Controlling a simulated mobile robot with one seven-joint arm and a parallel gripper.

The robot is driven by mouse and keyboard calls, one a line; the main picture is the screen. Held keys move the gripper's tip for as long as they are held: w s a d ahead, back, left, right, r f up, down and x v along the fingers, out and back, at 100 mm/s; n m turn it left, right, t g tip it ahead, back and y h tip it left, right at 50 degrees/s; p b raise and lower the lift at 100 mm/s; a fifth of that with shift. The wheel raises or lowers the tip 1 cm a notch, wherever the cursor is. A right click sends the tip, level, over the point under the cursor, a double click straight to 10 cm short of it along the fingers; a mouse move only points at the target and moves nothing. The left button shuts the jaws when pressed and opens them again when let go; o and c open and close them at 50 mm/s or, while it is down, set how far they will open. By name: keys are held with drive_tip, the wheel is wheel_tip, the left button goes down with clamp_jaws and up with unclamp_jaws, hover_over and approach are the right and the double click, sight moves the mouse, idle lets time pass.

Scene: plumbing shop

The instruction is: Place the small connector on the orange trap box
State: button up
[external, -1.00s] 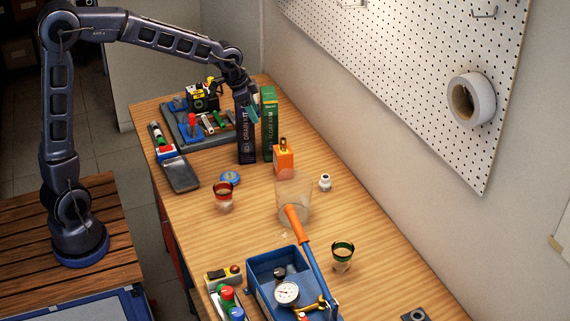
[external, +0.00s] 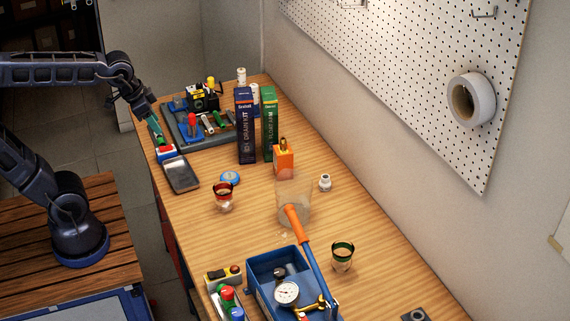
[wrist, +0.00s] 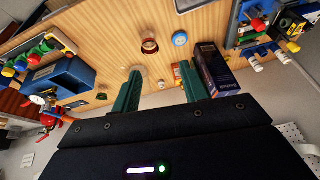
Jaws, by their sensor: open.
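The small connector (external: 325,183) looks like a white fitting standing on the wooden bench, right of the orange trap box (external: 284,161) and apart from it. The orange trap box stands upright, with a small brass-coloured piece (external: 283,143) at its top. My gripper (external: 156,131) is at the bench's left edge, near the phone-like device, far from both. In the wrist view my gripper (wrist: 161,88) is open, with two green fingers apart and no object held. A bit of the orange box (wrist: 177,72) shows beside the right finger; I cannot make out the connector surely there.
The dark blue drain kit box (external: 245,125) and green box (external: 270,123) stand behind the orange box. A clear tumbler (external: 293,207), red-rimmed glass (external: 223,199) and green-rimmed glass (external: 342,257) stand on the bench. Bench right of the tumbler is mostly clear.

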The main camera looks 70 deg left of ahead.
drive_tip(key=s+f, duration=0.2)
drive_tip(key=s, duration=0.5)
drive_tip(key=shift+s+a+n, duration=0.2)
drive_tip(key=shift+s+n, duration=0.15)
drive_tip(key=shift+n, duration=0.05)
